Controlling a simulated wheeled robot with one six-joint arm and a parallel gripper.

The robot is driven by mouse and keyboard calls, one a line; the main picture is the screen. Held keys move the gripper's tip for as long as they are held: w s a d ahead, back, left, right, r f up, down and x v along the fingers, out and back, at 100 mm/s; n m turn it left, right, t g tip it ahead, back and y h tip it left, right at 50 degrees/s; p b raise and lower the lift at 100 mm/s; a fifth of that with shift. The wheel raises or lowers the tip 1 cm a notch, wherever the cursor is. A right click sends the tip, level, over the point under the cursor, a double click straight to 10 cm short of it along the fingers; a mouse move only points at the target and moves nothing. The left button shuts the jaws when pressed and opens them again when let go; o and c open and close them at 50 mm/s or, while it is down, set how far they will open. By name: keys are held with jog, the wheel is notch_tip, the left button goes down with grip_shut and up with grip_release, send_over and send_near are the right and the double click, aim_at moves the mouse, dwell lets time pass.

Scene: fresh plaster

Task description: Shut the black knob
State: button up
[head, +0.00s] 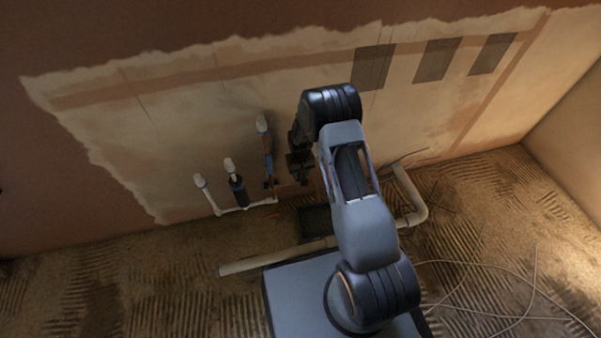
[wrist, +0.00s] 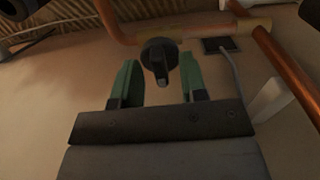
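In the wrist view the black knob (wrist: 160,58) sits on a copper pipe, a round disc with a raised grip bar. My gripper (wrist: 160,78) is open, with its two green fingers apart on the left and right of the knob's lower part. I cannot tell whether either finger touches it. In the head view my gripper (head: 298,172) is close to the wall, and the knob cannot be made out there; my arm covers part of that area.
A copper pipe (wrist: 285,75) runs down the right of the wrist view, near a dark plate (wrist: 219,45). In the head view, white-capped pipes (head: 229,167) stand left of my gripper. A pale pipe (head: 250,264) and loose cables (head: 490,312) lie on the floor.

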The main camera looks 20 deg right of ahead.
grip_shut()
jog(key=shift+m, duration=0.4)
grip_release()
jog(key=shift+r, duration=0.15)
notch_tip(320, 180, up, 14)
jog(key=p, duration=0.5)
jog(key=shift+f+p, duration=0.2)
jog(key=shift+p, duration=0.15)
